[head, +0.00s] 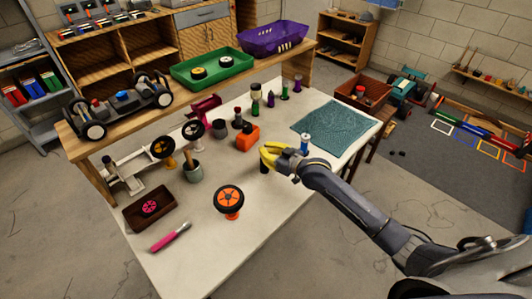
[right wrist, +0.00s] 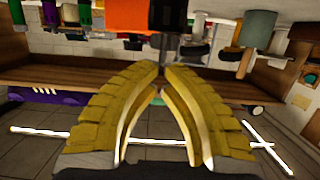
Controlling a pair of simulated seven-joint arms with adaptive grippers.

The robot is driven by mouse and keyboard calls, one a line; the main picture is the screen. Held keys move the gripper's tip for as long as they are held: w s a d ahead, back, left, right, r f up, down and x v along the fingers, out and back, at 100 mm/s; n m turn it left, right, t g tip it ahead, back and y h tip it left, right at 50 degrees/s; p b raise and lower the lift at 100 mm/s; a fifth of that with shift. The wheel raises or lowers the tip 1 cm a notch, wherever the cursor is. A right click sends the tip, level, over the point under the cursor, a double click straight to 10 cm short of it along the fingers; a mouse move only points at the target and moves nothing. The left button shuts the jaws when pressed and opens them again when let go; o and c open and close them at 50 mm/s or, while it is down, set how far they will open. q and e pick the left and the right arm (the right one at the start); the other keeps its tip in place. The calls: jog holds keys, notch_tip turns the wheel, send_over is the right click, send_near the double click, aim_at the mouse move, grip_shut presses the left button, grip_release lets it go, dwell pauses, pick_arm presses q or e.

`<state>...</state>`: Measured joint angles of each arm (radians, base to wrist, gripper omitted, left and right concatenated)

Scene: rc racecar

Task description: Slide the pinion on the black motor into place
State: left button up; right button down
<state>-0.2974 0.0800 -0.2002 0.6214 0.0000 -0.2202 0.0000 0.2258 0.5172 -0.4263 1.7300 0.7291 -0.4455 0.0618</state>
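A small dark cylinder (head: 264,168), which looks like the black motor, stands on the white table just under my right fingertips. My right gripper (head: 265,152) reaches in from the right, low over the table. In the right wrist view its yellow fingers (right wrist: 162,70) come together at the tips. A narrow grey piece (right wrist: 168,47) shows right beyond the tips; whether they touch it is unclear. I cannot make out the pinion, and a tiny part between the tips could be hidden. My left gripper is not in view.
An orange block (head: 247,138) stands close left of the gripper; a blue-white can (head: 305,146) is to its right. An orange-hubbed wheel (head: 229,201) on a stand is at the front. Several bottles stand behind. The teal mat (head: 335,127) and front right tabletop are clear.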

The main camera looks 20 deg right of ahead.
notch_tip(320, 180, up, 3)
jog(key=shift+r, duration=0.1)
jog(key=v, duration=1)
jog(key=s+a+f+n+g+h, duration=0.2)
jog(key=s+f+h, duration=0.3)
jog(key=s+f, duration=0.65)
jog(key=s+d+f+g+h, duration=0.1)
jog(key=s+d+g+h, duration=0.2)
jog(key=s, duration=0.6)
jog(key=s+d+g+h, duration=0.1)
jog(key=s+d+h, duration=0.35)
jog(key=s, duration=0.55)
jog(key=s+a+f+m+g+y, duration=0.1)
jog(key=s+a+f+g+y, duration=0.15)
jog(key=f, duration=1.45)
jog(key=s+a+f+g+y, duration=0.1)
jog(key=a+f+y, duration=0.15)
jog(key=f, duration=1.35)
jog(key=s+f+m+g, duration=0.2)
jog(key=s+f, duration=1.6)
jog(key=s, duration=0.2)
jog(key=shift+s+f+m+g, duration=0.25)
jog(key=shift+s+m+g, duration=0.05)
jog(key=shift+m+g, duration=0.1)
